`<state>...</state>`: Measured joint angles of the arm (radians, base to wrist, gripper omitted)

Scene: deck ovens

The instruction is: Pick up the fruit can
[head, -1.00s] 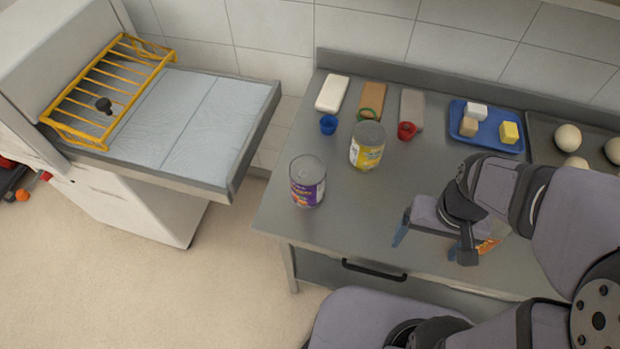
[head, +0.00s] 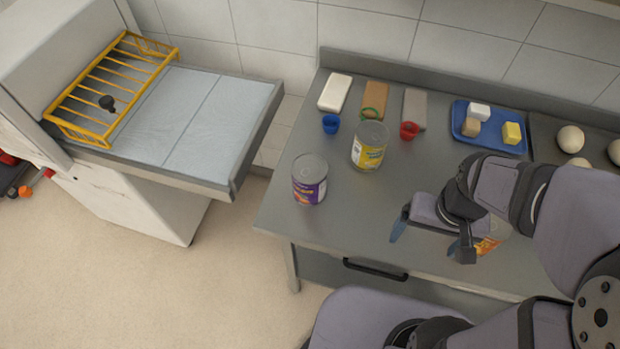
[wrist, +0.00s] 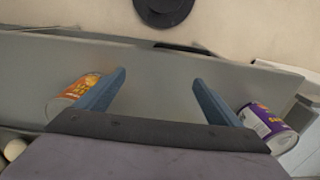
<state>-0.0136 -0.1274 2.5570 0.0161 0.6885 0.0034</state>
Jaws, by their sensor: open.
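Three cans stand on the steel table; I cannot read the labels well enough to tell which is the fruit can. A purple-labelled can (head: 309,182) is near the table's left edge, and it shows at the right in the wrist view (wrist: 266,127). A yellow-labelled can (head: 368,150) stands behind it to the right. An orange-labelled can (head: 492,238) is partly hidden by my wrist; it shows at the left in the wrist view (wrist: 74,96). My gripper (wrist: 160,80) is open and empty, between the orange and purple cans, touching neither.
A blue tray (head: 462,112) holds small cubes. A dark tray (head: 541,127) holds dough balls. A yellow rack (head: 75,130) is on the oven loader at left. Table front-left is clear.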

